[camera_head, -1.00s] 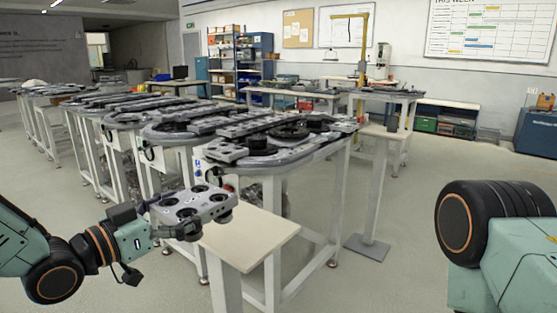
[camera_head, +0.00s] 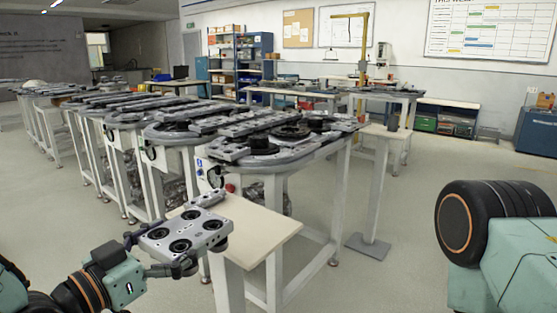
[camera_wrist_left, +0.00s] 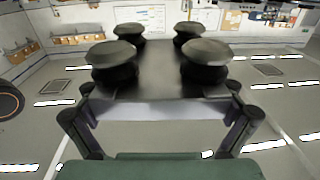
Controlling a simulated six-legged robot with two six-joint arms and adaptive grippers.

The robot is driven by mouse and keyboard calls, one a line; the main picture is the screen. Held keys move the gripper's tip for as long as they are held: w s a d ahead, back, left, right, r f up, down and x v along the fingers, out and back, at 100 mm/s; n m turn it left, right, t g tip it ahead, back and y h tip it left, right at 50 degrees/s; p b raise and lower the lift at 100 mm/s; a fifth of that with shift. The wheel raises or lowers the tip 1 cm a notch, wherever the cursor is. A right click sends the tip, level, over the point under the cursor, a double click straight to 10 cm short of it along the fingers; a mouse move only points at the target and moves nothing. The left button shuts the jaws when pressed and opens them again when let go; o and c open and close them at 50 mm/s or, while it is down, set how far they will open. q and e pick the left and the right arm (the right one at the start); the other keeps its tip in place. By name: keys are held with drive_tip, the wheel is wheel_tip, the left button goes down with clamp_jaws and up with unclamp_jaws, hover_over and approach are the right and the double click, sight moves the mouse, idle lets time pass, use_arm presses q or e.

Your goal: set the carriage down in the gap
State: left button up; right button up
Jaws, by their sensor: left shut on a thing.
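The carriage (camera_head: 186,231) is a flat grey plate with several dark round parts. My left gripper (camera_head: 176,268) is shut on its near edge and holds it tilted, off the track, in front of the pale side table's left edge. In the left wrist view, the fingers (camera_wrist_left: 160,122) grip the carriage (camera_wrist_left: 160,82) from both sides, and black rollers stand out from it. The ring track (camera_head: 292,153) lies behind and above it, with several like carriages along it. I cannot make out the gap clearly. My right gripper is out of view.
The pale side table (camera_head: 258,229) stands just right of the held carriage, its top mostly bare. A small grey part (camera_head: 206,200) shows at its far left corner. More track tables (camera_head: 100,105) run back to the left. A post on a foot plate (camera_head: 368,246) stands right of the track.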

use_arm(q)
drive_tip(key=s+f+y, duration=0.1)
drive_tip(key=s+f, duration=0.6)
drive_tip(key=f, duration=0.6)
drive_tip(key=shift+s+a+n+t, duration=0.3)
drive_tip(key=shift+s+a+t, duration=0.05)
drive_tip(key=shift+t, duration=0.05)
idle(0.3)
